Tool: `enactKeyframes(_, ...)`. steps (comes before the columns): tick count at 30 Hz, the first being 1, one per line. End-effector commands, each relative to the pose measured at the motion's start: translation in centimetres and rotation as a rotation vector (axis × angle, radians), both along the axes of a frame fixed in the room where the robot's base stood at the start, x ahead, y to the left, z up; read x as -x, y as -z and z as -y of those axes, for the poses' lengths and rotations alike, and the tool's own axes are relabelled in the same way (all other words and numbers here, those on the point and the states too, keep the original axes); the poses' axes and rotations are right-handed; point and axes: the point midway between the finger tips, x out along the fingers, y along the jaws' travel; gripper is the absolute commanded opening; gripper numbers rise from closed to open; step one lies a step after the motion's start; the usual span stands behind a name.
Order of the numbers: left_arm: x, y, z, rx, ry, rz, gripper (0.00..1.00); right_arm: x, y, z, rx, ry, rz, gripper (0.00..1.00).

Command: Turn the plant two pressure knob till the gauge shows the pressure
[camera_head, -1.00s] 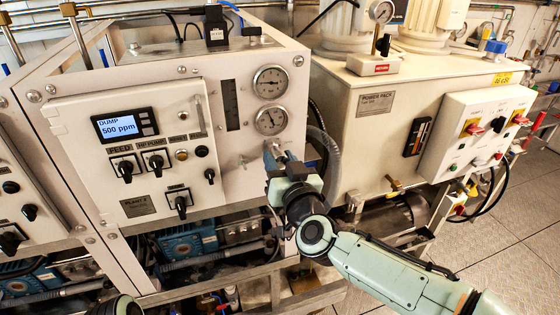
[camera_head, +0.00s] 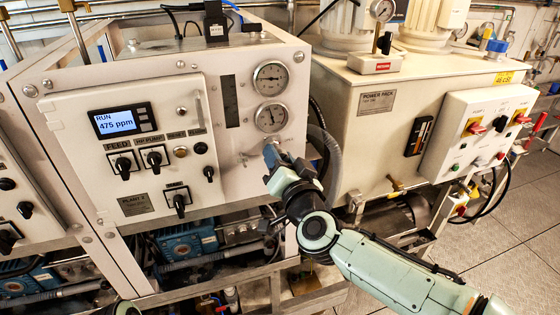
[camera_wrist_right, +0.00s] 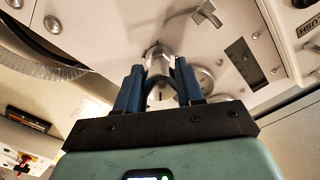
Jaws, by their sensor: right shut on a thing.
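The plant two panel (camera_head: 228,178) faces me, with an upper round gauge (camera_head: 270,77) and a lower round gauge (camera_head: 270,118) at its right. The lower gauge's needle stands close to vertical; its figures are too small to read. My right gripper (camera_head: 271,154) is just below the lower gauge, shut on the pressure knob. In the right wrist view, the metal knob (camera_wrist_right: 157,58) shows between the blue fingers of the right gripper (camera_wrist_right: 158,78). The display (camera_head: 119,121) reads RUN, 475 ppm.
Black selector switches (camera_head: 154,158) sit on the control box to the left. A grey hose (camera_head: 330,160) curves close to the right of my gripper. The cream power pack (camera_head: 388,110) stands at the right. Open tiled floor (camera_head: 510,240) lies at lower right.

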Motion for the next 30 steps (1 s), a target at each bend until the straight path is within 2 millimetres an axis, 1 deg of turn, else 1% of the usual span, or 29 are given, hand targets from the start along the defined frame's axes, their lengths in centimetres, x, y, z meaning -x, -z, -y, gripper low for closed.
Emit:
enactKeyframes(6, 0.16, 0.47, 0.0, 0.0, 0.001, -0.002, 0.62, 0.04, 0.15, -0.1, -0.109, -0.002, -0.038, 0.07)
enactKeyframes(12, 0.2, 0.62, 0.01, 0.0, 0.0, -0.002, 0.62, 0.04, 0.14, -0.13, -0.161, -0.002, -0.056, 0.07)
enactKeyframes(26, 0.21, 0.63, 0.0, 0.0, 0.0, -0.002, 0.62, 0.04, 0.16, -0.16, -0.174, -0.004, -0.061, 0.07)
enactKeyframes(27, 0.21, 0.64, 0.01, 0.0, 0.0, -0.002, 0.62, 0.04, 0.16, -0.16, -0.174, -0.004, -0.061, 0.44)
enactKeyframes(29, 0.21, 0.64, 0.01, 0.0, 0.0, -0.002, 0.62, 0.04, 0.16, -0.16, -0.174, -0.004, -0.061, 0.62)
enactKeyframes(30, 0.21, 0.63, 0.0, 0.0, 0.0, -0.002, 0.62, 0.04, 0.14, -0.15, -0.174, -0.003, -0.061, 0.62)
